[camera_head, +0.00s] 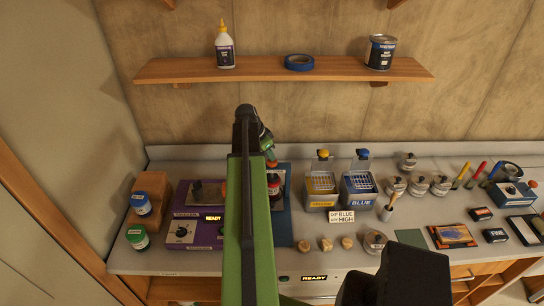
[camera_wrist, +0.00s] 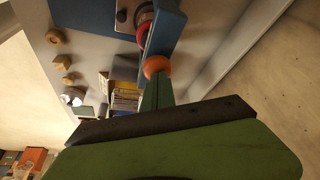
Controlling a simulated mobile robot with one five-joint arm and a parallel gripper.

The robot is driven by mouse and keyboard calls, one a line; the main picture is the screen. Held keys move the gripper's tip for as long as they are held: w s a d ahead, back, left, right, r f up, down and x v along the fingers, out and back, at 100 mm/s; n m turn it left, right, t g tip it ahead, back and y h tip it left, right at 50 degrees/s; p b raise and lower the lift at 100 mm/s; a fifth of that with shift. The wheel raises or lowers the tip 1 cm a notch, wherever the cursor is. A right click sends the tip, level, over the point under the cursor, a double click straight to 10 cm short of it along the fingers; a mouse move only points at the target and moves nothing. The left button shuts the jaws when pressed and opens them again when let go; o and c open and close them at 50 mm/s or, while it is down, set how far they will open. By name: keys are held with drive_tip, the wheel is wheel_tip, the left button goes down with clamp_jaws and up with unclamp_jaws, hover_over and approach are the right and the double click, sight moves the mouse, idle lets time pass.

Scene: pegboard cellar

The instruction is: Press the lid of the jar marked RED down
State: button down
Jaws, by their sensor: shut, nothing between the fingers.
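Purple devices (camera_head: 184,232) stand left of the mat; blue-lidded (camera_head: 141,203) and green-lidded (camera_head: 138,237) jars are further left. Yellow (camera_head: 321,190) and blue (camera_head: 359,190) boxes stand to the right with lids up. Wooden knobs (camera_head: 326,244) lie in front. A shelf (camera_head: 260,70) hangs behind.

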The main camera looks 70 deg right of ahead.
drive_tip(key=shift+r+p, duration=1.3)
drive_tip(key=shift+r, duration=0.15)
wheel_tip(320, 180, up, 5)
drive_tip(key=p, duration=0.5)
